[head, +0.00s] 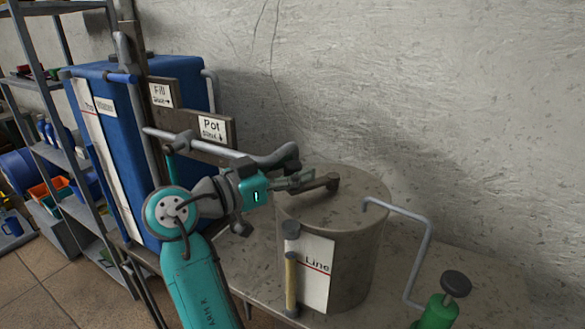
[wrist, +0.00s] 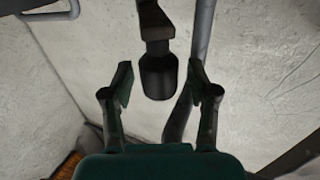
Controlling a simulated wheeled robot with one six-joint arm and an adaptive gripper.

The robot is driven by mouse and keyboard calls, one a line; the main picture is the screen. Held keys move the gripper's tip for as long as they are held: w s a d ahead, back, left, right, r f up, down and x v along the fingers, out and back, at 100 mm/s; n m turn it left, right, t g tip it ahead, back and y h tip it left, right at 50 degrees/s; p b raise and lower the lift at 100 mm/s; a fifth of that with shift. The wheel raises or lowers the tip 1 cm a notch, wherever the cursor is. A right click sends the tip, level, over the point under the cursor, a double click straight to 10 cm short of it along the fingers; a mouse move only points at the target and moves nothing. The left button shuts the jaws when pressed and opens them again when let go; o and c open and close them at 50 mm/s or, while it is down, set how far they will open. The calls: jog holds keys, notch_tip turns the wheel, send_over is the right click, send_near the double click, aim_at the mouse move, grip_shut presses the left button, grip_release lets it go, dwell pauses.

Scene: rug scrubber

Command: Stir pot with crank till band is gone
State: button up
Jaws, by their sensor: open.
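The pot (head: 352,255) is a grey speckled metal cylinder with a flat lid, standing on a bench. My gripper (head: 300,181) is open at the crank, over the left part of the lid. In the wrist view the dark crank knob (wrist: 158,78) hangs from its arm between and just beyond my open fingers (wrist: 160,92), with gaps on both sides. A yellowish upright tube (head: 291,284) with a dark top is on the pot's front, beside a white "Line" label (head: 317,270) with a red line. I cannot make out a separate band.
A grey pipe (head: 222,152) runs just behind my gripper, below the "Pot" sign (head: 212,129). A blue tank (head: 130,150) stands left. A bent grey rod (head: 426,250) sticks out right of the pot, near a green container (head: 437,313). The wall is close behind.

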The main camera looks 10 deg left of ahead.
jog(key=v, duration=1.2)
jog(key=shift+n, duration=0.3)
jog(key=x, duration=1.2)
jog(key=shift+r, duration=0.2)
grip_shut()
